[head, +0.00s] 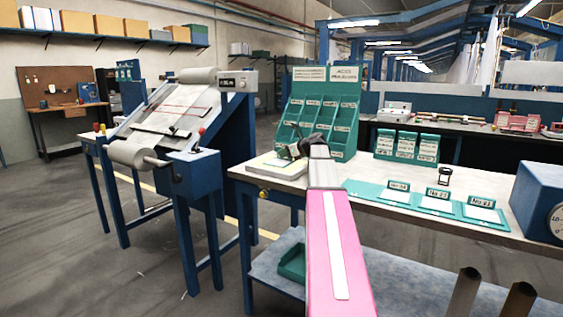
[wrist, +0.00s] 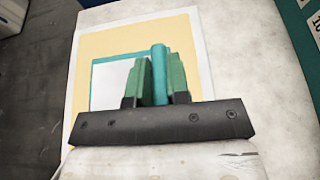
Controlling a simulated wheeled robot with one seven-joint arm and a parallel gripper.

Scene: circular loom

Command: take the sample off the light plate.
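The light plate (head: 268,168) lies on the near left corner of the white-topped bench in the head view. In the wrist view the plate (wrist: 88,50) has a pale yellow face and a white border. The sample (wrist: 108,82) is a white square with teal edges over that face. A teal upright tab (wrist: 159,72) rises from it between my fingers. My gripper (wrist: 160,85) has its green fingers close against both sides of the tab. In the head view my gripper (head: 294,150) is low over the plate and hides most of the sample.
A green slotted rack (head: 320,110) stands just behind the plate. Teal mats with number cards (head: 437,192) lie to the right, with a small black stand (head: 444,175). A blue box with a dial (head: 540,200) is at the far right. A blue machine (head: 195,175) stands left, across a floor gap.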

